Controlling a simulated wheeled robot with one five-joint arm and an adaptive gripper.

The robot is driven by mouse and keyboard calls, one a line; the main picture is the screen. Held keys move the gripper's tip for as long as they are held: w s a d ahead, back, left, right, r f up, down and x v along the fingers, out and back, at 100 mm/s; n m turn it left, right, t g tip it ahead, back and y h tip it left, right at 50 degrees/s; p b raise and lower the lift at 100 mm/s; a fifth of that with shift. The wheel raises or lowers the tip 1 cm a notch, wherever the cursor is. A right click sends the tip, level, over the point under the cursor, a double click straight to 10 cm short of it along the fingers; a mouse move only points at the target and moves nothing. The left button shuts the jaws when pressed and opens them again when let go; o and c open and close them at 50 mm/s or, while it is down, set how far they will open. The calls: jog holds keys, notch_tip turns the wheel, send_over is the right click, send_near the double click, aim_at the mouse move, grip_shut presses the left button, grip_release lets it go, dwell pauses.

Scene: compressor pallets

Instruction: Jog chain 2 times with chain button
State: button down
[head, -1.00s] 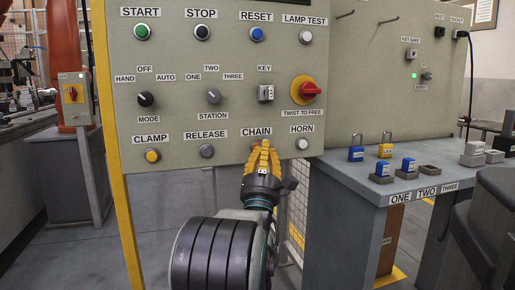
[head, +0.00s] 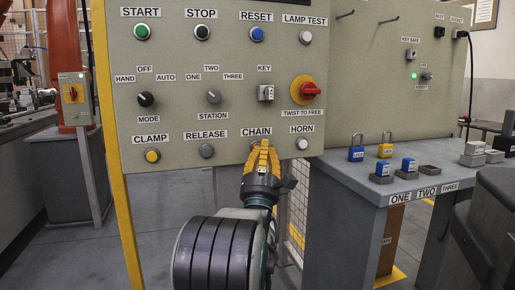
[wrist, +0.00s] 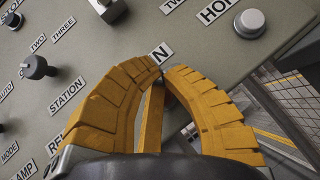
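The grey control panel (head: 205,60) carries the CHAIN label (head: 256,132) in its lower row. My gripper (head: 262,147), with yellow segmented fingers, is just below this label, over the place of the chain button. The button itself is hidden behind the fingers in both views. In the wrist view my gripper (wrist: 162,70) has its fingertips drawn together at the panel, with nothing seen between them. Only the last letter of the CHAIN label (wrist: 160,54) shows past the tips. I cannot tell whether the tips touch the button.
The RELEASE button (head: 206,151) is left of my gripper and the white HORN button (head: 302,143) right of it. The red emergency stop (head: 310,89) sticks out above right. A grey table (head: 350,180) with padlocks stands to the right.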

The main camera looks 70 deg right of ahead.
jog(key=shift+w+d, duration=0.1)
jog(key=shift+d, duration=0.1)
jog(key=shift+a, duration=0.15)
dwell(0.4)
jog(key=shift+s+a, duration=0.5)
jog(key=shift+a, duration=0.2)
dwell(0.9)
